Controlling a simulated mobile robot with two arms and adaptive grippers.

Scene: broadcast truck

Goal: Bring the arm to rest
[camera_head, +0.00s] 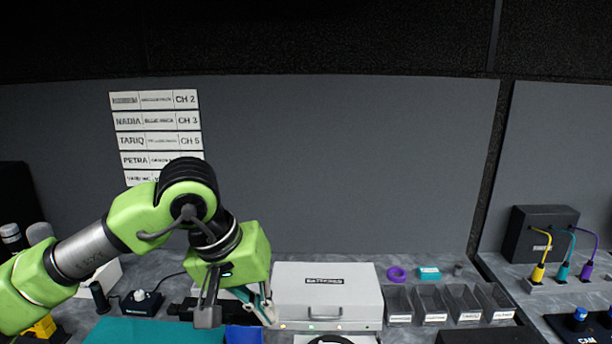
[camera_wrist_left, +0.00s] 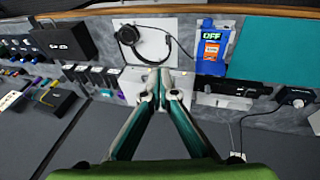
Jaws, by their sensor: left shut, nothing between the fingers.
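My left arm (camera_head: 88,252) comes in from the left, bends at a black joint and points its green wrist down over the bench. My left gripper (camera_head: 238,312) hangs in front of the white batteries case (camera_head: 328,292), a little to its left. In the left wrist view the gripper's fingers (camera_wrist_left: 161,78) come together at the tips with nothing between them. The bench surface just under the fingertips is partly hidden by them. My right gripper is in neither view.
A teal mat (camera_head: 140,332) and a blue device (camera_wrist_left: 213,48) lie near the gripper. Headphones (camera_wrist_left: 130,36) lie on a white surface. A black box with coloured cables (camera_head: 540,232) stands far right.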

